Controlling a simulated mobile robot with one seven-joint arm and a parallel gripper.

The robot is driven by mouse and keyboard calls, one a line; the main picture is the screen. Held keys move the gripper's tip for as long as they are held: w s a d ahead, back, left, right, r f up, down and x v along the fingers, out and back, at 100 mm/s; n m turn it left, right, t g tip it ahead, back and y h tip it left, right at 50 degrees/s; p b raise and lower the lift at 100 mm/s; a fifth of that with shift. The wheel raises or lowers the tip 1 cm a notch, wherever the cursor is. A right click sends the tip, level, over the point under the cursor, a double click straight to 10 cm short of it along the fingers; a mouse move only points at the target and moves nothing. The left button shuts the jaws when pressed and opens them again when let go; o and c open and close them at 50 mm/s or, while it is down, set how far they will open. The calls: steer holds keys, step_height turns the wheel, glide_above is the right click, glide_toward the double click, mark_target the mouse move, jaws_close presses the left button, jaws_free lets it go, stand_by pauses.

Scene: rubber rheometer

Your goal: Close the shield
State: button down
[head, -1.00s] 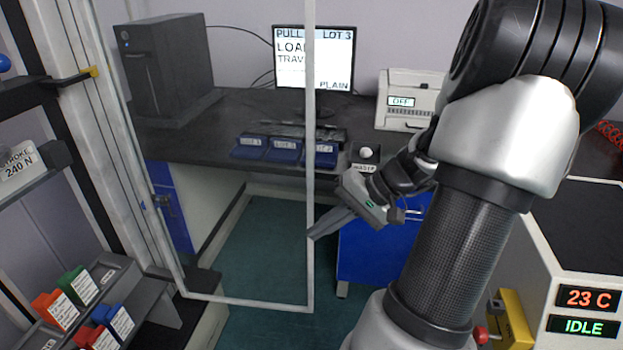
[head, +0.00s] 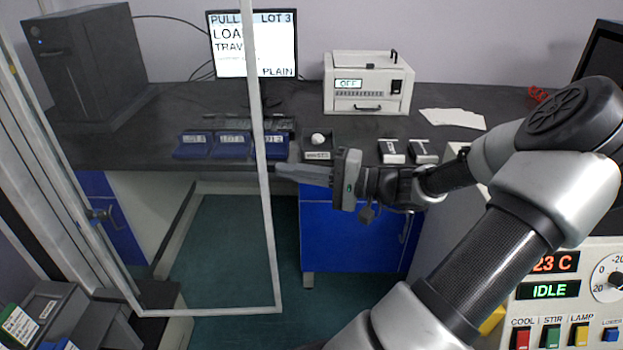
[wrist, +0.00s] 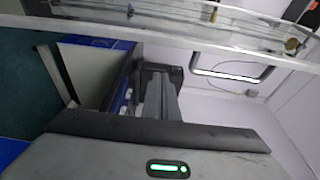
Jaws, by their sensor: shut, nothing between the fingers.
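The shield is a clear panel in a pale metal frame (head: 262,180), standing open on the left of the head view. A dark handle or latch (head: 103,214) sits near its left, hinge-side post. My gripper (head: 280,170) is shut and empty, with its fingers pointing left. In the head view its tips are just right of the shield's free upright edge; I cannot tell whether they touch. In the wrist view the closed fingers (wrist: 160,95) point up the picture, and a pale frame bar (wrist: 130,32) crosses above them.
A dark bench (head: 185,110) behind holds a black computer tower (head: 85,58), a monitor (head: 255,45), blue bins (head: 230,145) and a white instrument (head: 367,85). A control unit (head: 560,290) stands at the right. Green floor (head: 235,240) shows behind the shield.

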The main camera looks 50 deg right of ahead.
steer(key=a, duration=0.2)
steer(key=s+a+b, duration=0.1)
steer(key=shift+a, duration=0.4)
steer(key=shift+s+a, duration=0.1)
